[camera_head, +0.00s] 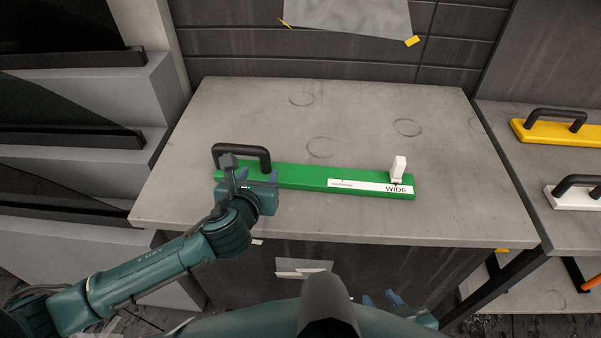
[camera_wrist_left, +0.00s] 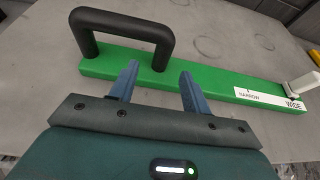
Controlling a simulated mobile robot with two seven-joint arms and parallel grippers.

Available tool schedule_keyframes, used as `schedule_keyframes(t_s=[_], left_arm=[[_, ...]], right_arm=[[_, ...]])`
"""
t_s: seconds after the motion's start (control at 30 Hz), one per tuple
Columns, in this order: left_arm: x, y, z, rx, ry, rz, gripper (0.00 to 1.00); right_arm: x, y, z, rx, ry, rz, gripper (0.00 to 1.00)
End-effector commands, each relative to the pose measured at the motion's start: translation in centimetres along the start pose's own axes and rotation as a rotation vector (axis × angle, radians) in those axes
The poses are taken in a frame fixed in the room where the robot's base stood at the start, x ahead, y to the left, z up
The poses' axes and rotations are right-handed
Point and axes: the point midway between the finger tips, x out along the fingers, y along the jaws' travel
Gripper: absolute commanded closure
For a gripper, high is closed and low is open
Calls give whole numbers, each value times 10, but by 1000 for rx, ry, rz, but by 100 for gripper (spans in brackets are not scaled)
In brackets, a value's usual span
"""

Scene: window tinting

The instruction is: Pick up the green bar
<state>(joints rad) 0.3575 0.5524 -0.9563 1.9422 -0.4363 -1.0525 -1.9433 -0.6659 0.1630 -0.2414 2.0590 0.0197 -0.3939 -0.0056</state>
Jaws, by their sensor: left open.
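The green bar (camera_head: 300,177) lies flat on the grey worktop, with a black handle (camera_head: 242,151) at its left end. A white label reading WIDE and a small white upright piece (camera_head: 398,168) are at its right end. My left gripper (camera_head: 256,174) is open and empty over the near side of the bar's left part. In the left wrist view the handle's right leg (camera_wrist_left: 161,56) appears between the open fingertips (camera_wrist_left: 160,72), beyond them; contact cannot be told. My right gripper (camera_head: 381,298) shows only partly at the bottom, its blue fingertips apart.
The worktop (camera_head: 360,105) is clear behind the bar. A yellow bar (camera_head: 560,133) and a white bar (camera_head: 575,198), both with black handles, lie on a surface at the right. Grey stepped shelves (camera_head: 95,95) stand at the left. A dark wall rises behind.

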Motion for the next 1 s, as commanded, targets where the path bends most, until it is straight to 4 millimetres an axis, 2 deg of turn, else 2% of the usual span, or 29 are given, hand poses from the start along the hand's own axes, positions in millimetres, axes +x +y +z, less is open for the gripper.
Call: schedule_keyframes(t_s=[0.33,0.67,1.0], left_arm=[[45,-2,0,0,1,2,52],[51,-2,0,0,1,1,53],[51,-2,0,0,1,1,81]], right_arm=[[0,0,0,0,1,-1,64],[0,-1,0,0,1,-1,64],[0,-1,0,0,2,-1,64]])
